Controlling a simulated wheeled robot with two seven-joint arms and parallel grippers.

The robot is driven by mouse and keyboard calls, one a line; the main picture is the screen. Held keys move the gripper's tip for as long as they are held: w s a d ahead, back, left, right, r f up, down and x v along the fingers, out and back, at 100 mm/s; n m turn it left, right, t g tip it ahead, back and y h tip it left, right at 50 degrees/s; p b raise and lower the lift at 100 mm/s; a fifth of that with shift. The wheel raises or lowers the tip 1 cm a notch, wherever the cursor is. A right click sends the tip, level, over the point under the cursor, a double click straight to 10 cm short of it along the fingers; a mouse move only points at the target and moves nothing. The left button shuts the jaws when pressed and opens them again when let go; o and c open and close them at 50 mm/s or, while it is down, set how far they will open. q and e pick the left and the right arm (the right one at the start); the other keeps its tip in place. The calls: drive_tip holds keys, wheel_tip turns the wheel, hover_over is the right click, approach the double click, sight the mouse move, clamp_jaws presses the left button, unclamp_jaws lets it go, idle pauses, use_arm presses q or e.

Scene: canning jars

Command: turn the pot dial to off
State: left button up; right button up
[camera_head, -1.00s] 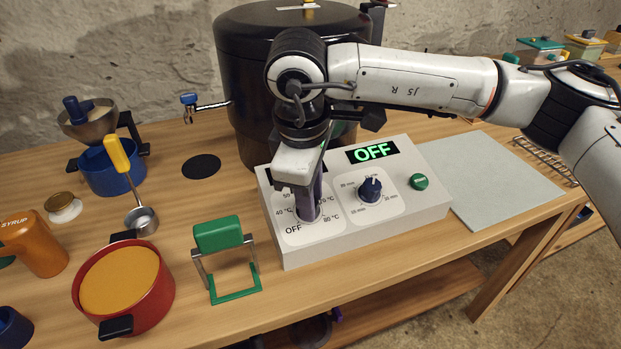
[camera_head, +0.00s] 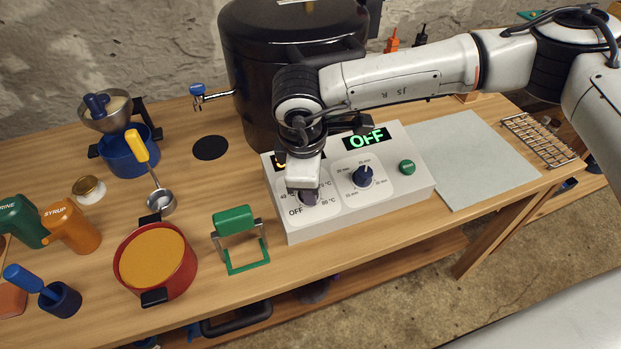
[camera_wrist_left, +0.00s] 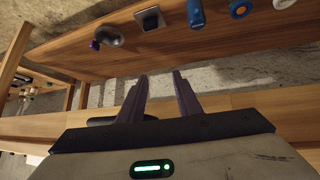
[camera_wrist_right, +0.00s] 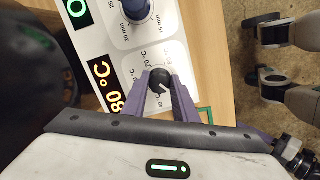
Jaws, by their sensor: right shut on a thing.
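The pot dial is a dark knob, seen in the right wrist view (camera_wrist_right: 160,79), on the left part of the white control box (camera_head: 350,215). My right gripper (camera_head: 303,194) is over it, and its fingers, also in the right wrist view (camera_wrist_right: 162,88), are shut on the knob from both sides. The ring around the knob carries °C marks and OFF; the OFF label (camera_head: 295,211) shows in the head view. The pot display (camera_wrist_right: 98,88) reads 80 °C in yellow. The dial's exact setting is unclear. My left gripper (camera_wrist_left: 161,76) is open and empty.
A second, timer dial (camera_head: 363,176), a green display reading OFF (camera_head: 366,138) and a green button (camera_head: 407,167) are on the same box. The black pot (camera_head: 262,80) stands behind. A green-handled stand (camera_head: 236,222) is close to the left. A grey mat (camera_head: 460,160) lies clear to the right.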

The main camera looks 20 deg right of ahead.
drive_tip(key=shift+r, duration=0.1)
drive_tip(key=o, duration=1.1)
drive_tip(key=shift+c, duration=0.2)
drive_tip(key=b+v, duration=0.1)
drive_tip(key=v, duration=0.9)
drive_tip(key=shift+r, duration=0.1)
